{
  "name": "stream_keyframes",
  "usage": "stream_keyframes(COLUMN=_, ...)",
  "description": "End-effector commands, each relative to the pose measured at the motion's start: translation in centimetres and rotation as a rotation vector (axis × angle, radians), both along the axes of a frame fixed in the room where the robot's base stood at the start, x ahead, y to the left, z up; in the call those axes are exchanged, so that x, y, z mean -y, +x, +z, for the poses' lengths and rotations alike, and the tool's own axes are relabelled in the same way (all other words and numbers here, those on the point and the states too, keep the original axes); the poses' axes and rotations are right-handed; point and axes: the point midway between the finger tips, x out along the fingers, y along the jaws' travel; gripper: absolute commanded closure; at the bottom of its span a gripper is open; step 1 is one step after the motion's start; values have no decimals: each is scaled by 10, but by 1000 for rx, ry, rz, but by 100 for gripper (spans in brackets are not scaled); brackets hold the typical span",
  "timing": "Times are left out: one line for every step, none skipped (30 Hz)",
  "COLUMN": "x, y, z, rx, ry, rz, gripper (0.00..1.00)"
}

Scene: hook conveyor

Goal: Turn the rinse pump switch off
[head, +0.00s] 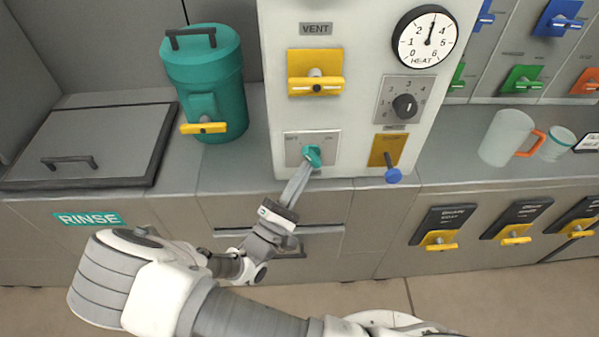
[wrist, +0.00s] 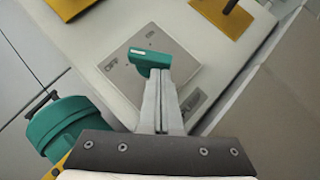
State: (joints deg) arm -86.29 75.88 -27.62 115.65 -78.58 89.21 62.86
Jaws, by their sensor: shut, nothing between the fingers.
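The rinse pump switch is a teal knob (head: 312,156) on a light grey plate (head: 294,146) low on the white panel. The plate carries OFF at its left and ON at its right. In the wrist view the knob (wrist: 150,60) lies slantwise, its white-marked end toward the upper left, between the OFF and ON marks. My gripper (head: 308,168) is shut and empty. Its fingertips (wrist: 158,76) are at the knob's lower right side, touching or very close; I cannot tell which.
Above the switch is the yellow VENT handle (head: 315,85). To the right are a blue-knobbed lever (head: 393,175) on a yellow plate and a black HEAT dial (head: 404,105). A teal canister (head: 215,90) and a lidded RINSE basin (head: 75,150) stand at left.

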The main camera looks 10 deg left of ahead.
Motion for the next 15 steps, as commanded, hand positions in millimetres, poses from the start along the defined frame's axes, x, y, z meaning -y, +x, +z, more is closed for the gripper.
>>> stream_keyframes(x=1, y=0, z=0, rx=0, ry=-2, rz=0, gripper=100)
stream_keyframes(x=1, y=0, z=0, rx=0, ry=0, rz=0, gripper=100)
stream_keyframes(x=2, y=1, z=-1, rx=0, ry=1, rz=0, gripper=100)
stream_keyframes(x=3, y=1, z=-1, rx=0, ry=1, rz=0, gripper=100)
stream_keyframes(x=3, y=1, z=-1, rx=-1, ry=2, rz=0, gripper=100)
stream_keyframes(x=3, y=1, z=-1, rx=-1, ry=2, rz=0, gripper=100)
stream_keyframes(x=3, y=1, z=-2, rx=-2, ry=2, rz=0, gripper=100)
stream_keyframes(x=4, y=1, z=-2, rx=-1, ry=3, rz=1, gripper=100)
stream_keyframes(x=4, y=1, z=-2, rx=-1, ry=3, rz=1, gripper=100)
stream_keyframes(x=4, y=1, z=-2, rx=-1, ry=3, rz=1, gripper=100)
stream_keyframes(x=4, y=1, z=-2, rx=-2, ry=3, rz=0, gripper=100)
stream_keyframes(x=4, y=1, z=-2, rx=-2, ry=3, rz=0, gripper=100)
stream_keyframes(x=5, y=1, z=-2, rx=-2, ry=3, rz=0, gripper=100)
stream_keyframes(x=5, y=1, z=-2, rx=-2, ry=3, rz=0, gripper=100)
stream_keyframes(x=5, y=1, z=-2, rx=-2, ry=3, rz=0, gripper=100)
